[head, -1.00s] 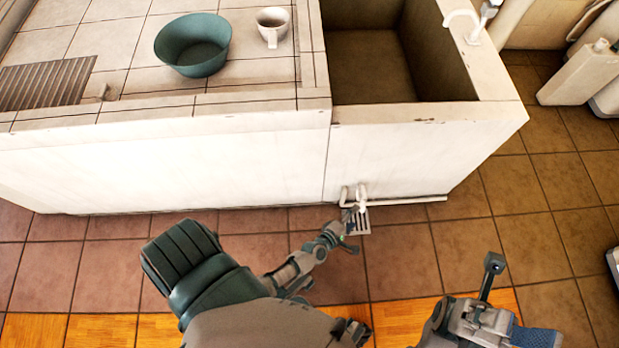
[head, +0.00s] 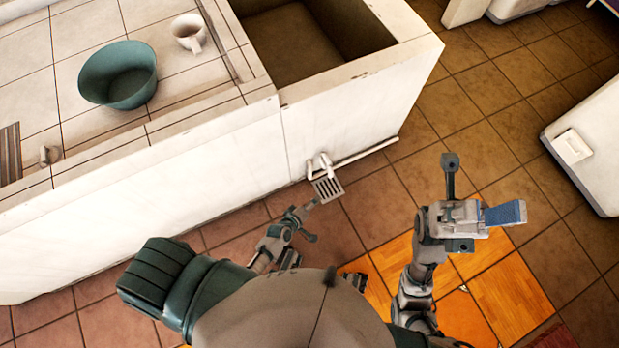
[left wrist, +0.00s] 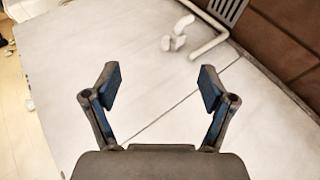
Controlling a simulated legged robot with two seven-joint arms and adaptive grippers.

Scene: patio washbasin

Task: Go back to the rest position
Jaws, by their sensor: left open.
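My left arm reaches forward low beside the white washbasin wall, and my left gripper (head: 307,214) is small in the head view near the floor drain. In the left wrist view the left gripper (left wrist: 160,86) is open, its two blue-padded fingers wide apart with nothing between them. The white basin wall (left wrist: 150,105) lies beyond them. My right gripper (head: 478,188) is raised over the floor at the right in the head view. Its blue pad shows, but its jaw opening is unclear. I see nothing held in it.
On the tiled counter (head: 28,60) stand a green bowl (head: 118,75) and a white mug (head: 188,32), beside an empty sink trough (head: 300,45). A white pipe (head: 365,153) and floor drain (head: 328,187) lie at the wall's base. A white appliance (head: 590,135) stands right; tiled floor between is open.

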